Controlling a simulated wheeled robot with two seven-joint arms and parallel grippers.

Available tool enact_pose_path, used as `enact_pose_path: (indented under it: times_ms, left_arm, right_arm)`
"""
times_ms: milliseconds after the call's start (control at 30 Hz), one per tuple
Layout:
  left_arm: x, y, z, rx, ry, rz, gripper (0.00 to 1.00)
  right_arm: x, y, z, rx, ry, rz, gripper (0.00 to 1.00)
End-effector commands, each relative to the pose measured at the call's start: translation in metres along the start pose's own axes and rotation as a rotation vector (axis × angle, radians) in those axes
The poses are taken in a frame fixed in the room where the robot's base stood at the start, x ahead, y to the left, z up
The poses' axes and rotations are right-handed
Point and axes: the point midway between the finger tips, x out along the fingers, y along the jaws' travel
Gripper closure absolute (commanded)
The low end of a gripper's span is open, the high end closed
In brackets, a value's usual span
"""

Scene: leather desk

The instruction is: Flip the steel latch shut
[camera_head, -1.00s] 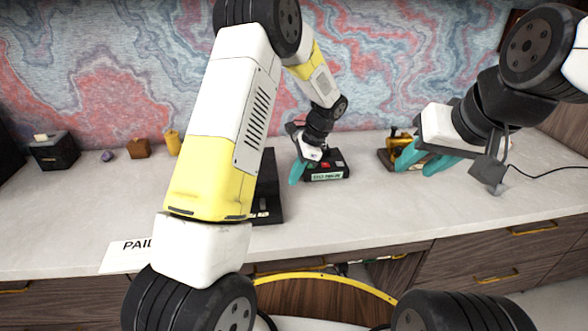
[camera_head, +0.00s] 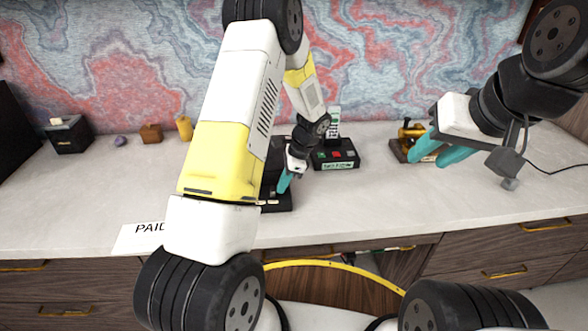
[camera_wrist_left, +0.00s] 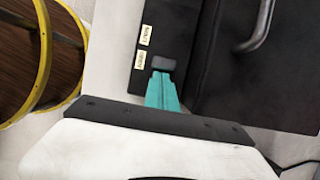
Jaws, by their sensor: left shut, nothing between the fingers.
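My left gripper (camera_head: 284,183) has its teal fingers pointing down over a black panel (camera_head: 278,206), mostly hidden behind my left arm. In the left wrist view its fingers (camera_wrist_left: 161,92) are together and empty, the tips at a small dark grey block (camera_wrist_left: 163,64) beside two pale labels (camera_wrist_left: 142,48). I cannot tell whether they touch. A curved steel bar (camera_wrist_left: 262,28) stands on the dark surface to the right; I cannot tell whether it or the block is the latch. My right gripper (camera_head: 438,152) is open and empty, above the desk.
A black device with red and green buttons (camera_head: 337,154) stands right of the left gripper. A brass object on a base (camera_head: 404,145) is near my right gripper. A PAID card (camera_head: 142,237) lies at the front edge.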

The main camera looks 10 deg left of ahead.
Motion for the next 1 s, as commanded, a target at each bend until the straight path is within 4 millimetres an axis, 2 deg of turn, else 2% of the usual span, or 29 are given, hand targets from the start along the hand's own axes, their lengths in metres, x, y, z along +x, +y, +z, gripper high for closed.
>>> enact_pose_path:
  times_ms: [167, 400, 500, 833, 1000]
  left_arm:
    - [0.001, 0.0, 0.004, -0.001, -0.001, 0.0, 1.0]
    - [0.015, 0.0, 0.038, -0.003, -0.001, 0.001, 1.0]
    - [0.017, 0.0, 0.044, -0.001, -0.001, 0.001, 1.0]
    - [0.018, 0.0, 0.045, -0.002, -0.005, 0.003, 1.0]
    - [0.013, 0.002, 0.033, 0.0, -0.002, 0.001, 1.0]
  right_arm:
    - [0.0, 0.0, 0.0, 0.0, 0.0, 0.0, 0.64]
    - [0.0, 0.0, 0.0, 0.0, 0.0, 0.0, 0.64]
    - [0.0, 0.0, 0.0, 0.0, 0.0, 0.0, 0.64]
    - [0.0, 0.0, 0.0, 0.0, 0.0, 0.0, 0.64]
    - [0.0, 0.0, 0.0, 0.0, 0.0, 0.0, 0.64]
